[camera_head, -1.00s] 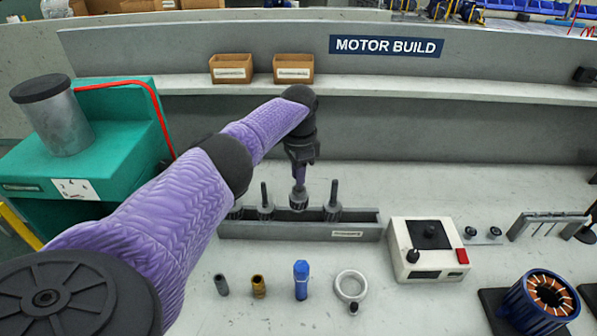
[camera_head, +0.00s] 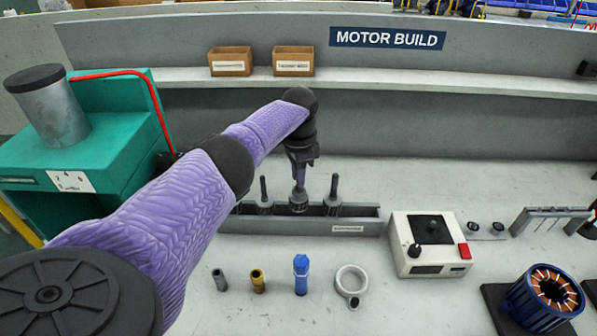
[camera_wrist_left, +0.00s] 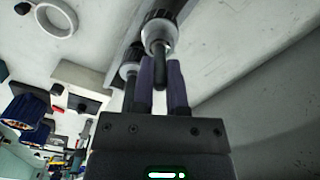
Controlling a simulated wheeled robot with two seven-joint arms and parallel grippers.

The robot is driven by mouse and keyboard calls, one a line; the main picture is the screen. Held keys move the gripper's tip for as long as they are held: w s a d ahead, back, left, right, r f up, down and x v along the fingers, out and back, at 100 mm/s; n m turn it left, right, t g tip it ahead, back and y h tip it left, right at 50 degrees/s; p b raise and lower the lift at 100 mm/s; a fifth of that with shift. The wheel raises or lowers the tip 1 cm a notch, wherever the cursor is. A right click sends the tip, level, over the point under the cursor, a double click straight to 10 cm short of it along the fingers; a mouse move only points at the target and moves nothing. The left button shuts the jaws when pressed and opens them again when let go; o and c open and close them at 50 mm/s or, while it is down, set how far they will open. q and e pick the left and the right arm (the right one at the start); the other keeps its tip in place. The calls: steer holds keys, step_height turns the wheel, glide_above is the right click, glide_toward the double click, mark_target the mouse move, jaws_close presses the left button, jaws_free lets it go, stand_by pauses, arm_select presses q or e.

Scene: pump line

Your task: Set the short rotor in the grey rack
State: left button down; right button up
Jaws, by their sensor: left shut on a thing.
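My left gripper (camera_head: 299,182) points down over the middle of the grey rack (camera_head: 372,226), shut on the shaft of the short rotor (camera_head: 298,203). The rotor is upright, its ridged body at the height of the rack's rim; the front wall hides its lower end, so I cannot tell whether it rests on the rack. In the left wrist view the shaft of the short rotor (camera_wrist_left: 160,33) lies between the fingers (camera_wrist_left: 161,82). Two other rotors stand in the rack, one to the left (camera_head: 264,206) and one to the right (camera_head: 333,208). My right gripper is out of view.
In front of the rack stand a grey sleeve (camera_head: 220,280), a brass sleeve (camera_head: 258,281), a blue part (camera_head: 301,275) and a pale ring (camera_head: 351,283). A white control box (camera_head: 430,257) is close to the rack's right end. My left arm hides the rack's left end.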

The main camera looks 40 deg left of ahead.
arm_select(q)
steer(key=shift+f+b, duration=0.5)
steer(key=shift+f, duration=0.4)
steer(key=shift+c, duration=1.6)
jaws_free()
steer(key=shift+r, duration=0.1)
step_height(320, 180, up, 6)
steer(key=p, duration=0.5)
steer(key=shift+r, duration=0.1)
